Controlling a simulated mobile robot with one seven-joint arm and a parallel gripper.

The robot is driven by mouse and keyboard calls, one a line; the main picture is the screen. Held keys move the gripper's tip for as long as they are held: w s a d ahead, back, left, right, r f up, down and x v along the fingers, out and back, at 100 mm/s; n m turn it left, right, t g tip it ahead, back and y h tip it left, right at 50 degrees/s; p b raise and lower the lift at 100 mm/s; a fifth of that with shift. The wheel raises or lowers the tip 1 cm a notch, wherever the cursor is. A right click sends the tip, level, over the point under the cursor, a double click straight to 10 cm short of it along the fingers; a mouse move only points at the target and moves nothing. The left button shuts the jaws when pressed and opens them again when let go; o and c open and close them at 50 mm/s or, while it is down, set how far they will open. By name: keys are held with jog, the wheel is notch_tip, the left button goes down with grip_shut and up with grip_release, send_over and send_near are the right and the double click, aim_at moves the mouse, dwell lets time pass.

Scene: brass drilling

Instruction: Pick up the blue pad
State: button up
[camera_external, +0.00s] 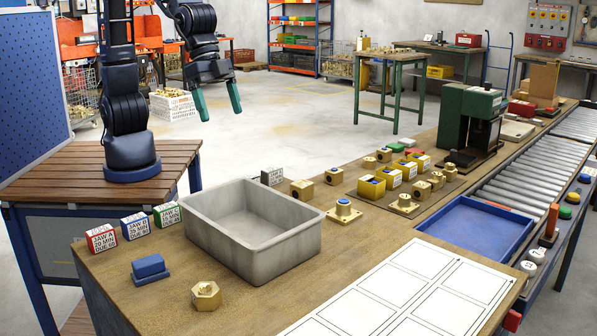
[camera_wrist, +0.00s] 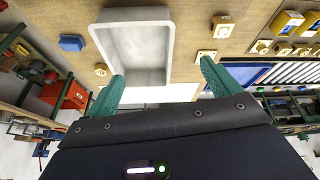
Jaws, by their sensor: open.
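The blue pad (camera_external: 150,268) is a small blue block with a wider base. It rests on the wooden bench near the front left, in front of the jaw label blocks and left of the grey bin. It also shows left of the bin in the wrist view (camera_wrist: 71,43). My gripper (camera_external: 220,112) hangs in the air at the upper left, away from the pad, with its two green fingers apart. The fingers also show in the wrist view (camera_wrist: 162,72), with nothing held between them.
The empty grey bin (camera_external: 250,232) stands right of the pad. A brass hex nut (camera_external: 206,296) lies to its front right. Labelled blocks (camera_external: 136,225) stand behind it. Brass fittings, a blue tray (camera_external: 475,228) and a green machine (camera_external: 468,125) are farther right. A white grid sheet (camera_external: 385,297) lies in front.

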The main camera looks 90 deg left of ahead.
jog(key=s+d+f+m, duration=0.1)
jog(key=s+d+f, duration=0.15)
jog(key=d, duration=0.45)
jog(key=s+d+f+m, duration=0.1)
jog(key=s+d+f, duration=0.1)
jog(key=d+f, duration=0.3)
jog(key=m, duration=0.2)
send_near(147, 260)
jog(key=shift+g+h, duration=0.3)
jog(key=shift+a+x, duration=0.15)
jog(key=shift+x, duration=2.5)
jog(key=shift+a+x, duration=0.2)
jog(key=shift+x, duration=2.4)
jog(key=shift+w, duration=0.2)
jog(key=c, duration=1.1)
